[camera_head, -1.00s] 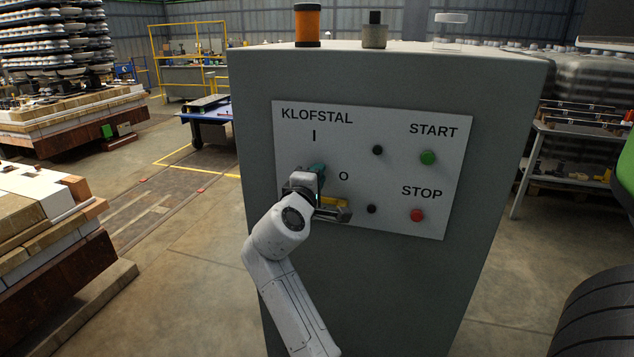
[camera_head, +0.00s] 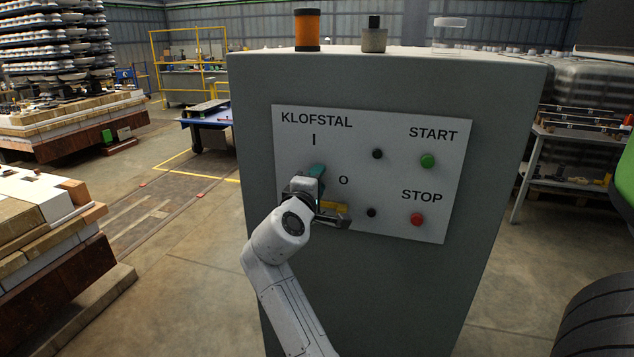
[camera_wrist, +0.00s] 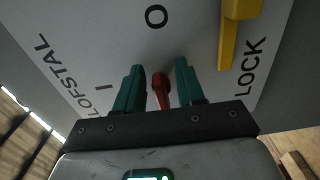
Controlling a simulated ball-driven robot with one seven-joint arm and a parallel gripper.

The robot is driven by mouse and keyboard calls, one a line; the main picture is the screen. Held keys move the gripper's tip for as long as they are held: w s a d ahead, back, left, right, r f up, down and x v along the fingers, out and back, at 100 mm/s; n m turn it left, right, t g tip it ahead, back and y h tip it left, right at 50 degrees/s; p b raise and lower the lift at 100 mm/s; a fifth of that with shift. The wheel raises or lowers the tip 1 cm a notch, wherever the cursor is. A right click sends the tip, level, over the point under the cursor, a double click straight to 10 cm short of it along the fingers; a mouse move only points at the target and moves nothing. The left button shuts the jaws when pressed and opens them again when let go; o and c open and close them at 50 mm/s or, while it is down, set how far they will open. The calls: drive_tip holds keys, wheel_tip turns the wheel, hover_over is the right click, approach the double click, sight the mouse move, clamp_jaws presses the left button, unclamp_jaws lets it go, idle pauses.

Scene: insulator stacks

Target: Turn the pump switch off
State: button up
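The pump switch (camera_wrist: 161,88) is a small red handle on the white control panel (camera_head: 390,200). In the wrist view it sits between the two green fingers of my gripper (camera_wrist: 159,88), with a gap on each side. My gripper (camera_head: 317,172) is open around the handle, close to the panel. In the head view the gripper and wrist hide the red handle. The "I" mark is above the gripper and the "O" mark (camera_head: 343,180) is to its right. The handle's exact setting is hard to tell.
A yellow lock piece (camera_wrist: 235,45) is beside the switch, near the word LOCK. The green start button (camera_head: 428,161) and red stop button (camera_head: 417,219) are to the right on the panel. The grey cabinet (camera_head: 400,290) fills the space ahead. Pallets (camera_head: 50,235) stand at the left.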

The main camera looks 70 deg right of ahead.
drive_tip(key=a+b, duration=0.1)
drive_tip(key=a, duration=0.9)
drive_tip(key=shift+s+a, duration=0.4)
drive_tip(key=shift+s, duration=0.05)
drive_tip(key=s+a+f+t+y, duration=0.1)
drive_tip(key=a+f+y, duration=0.35)
drive_tip(key=f, duration=0.65)
drive_tip(key=s+a+f+t+y, duration=0.2)
drive_tip(key=a+f+y, duration=0.25)
drive_tip(key=f, duration=0.55)
drive_tip(key=s+a+f+m+g+y+p, duration=0.1)
drive_tip(key=s+a+f+g+y, duration=0.2)
drive_tip(key=s+a+f+y, duration=0.5)
drive_tip(key=s+a+f, duration=0.3)
drive_tip(key=a+f, duration=0.2)
drive_tip(key=a, duration=0.3)
drive_tip(key=shift+s+y, duration=0.4)
drive_tip(key=shift+d, duration=0.1)
